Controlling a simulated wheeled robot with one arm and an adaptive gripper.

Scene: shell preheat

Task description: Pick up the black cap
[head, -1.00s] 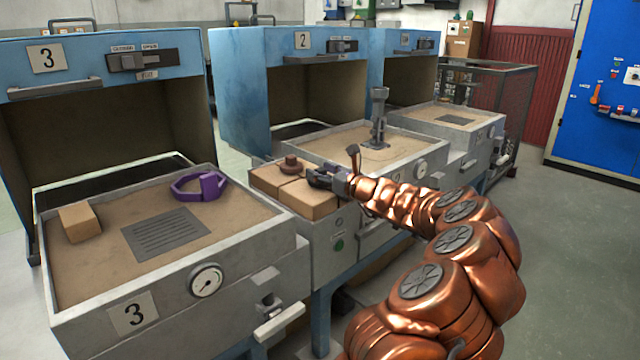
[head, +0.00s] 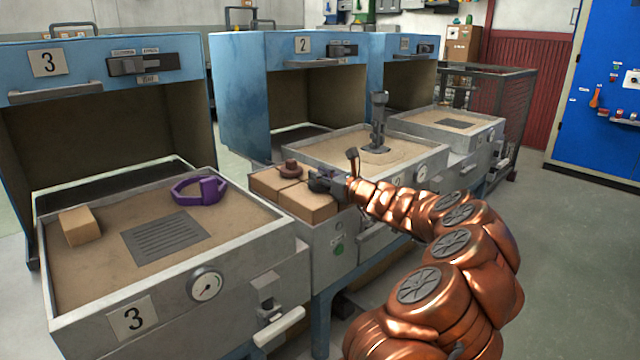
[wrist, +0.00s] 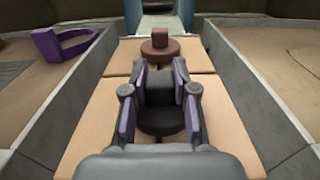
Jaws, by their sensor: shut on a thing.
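The black cap (wrist: 160,120) sits between the two fingers of my gripper (wrist: 160,98) in the wrist view. It has a round dark base with a squarer block on top. The fingers, with purple pads, are closed against its sides. In the head view my gripper (head: 330,186) is over the near tan brick between stations 3 and 2, with the dark cap (head: 319,181) at its tip, partly hidden. I cannot tell whether the cap still touches the brick.
A brown cap (wrist: 160,47) stands just beyond on the far brick; it also shows in the head view (head: 291,168). Grey tray walls (wrist: 248,95) flank the bricks. A purple clamp (head: 201,190) and a brick (head: 80,225) lie in tray 3.

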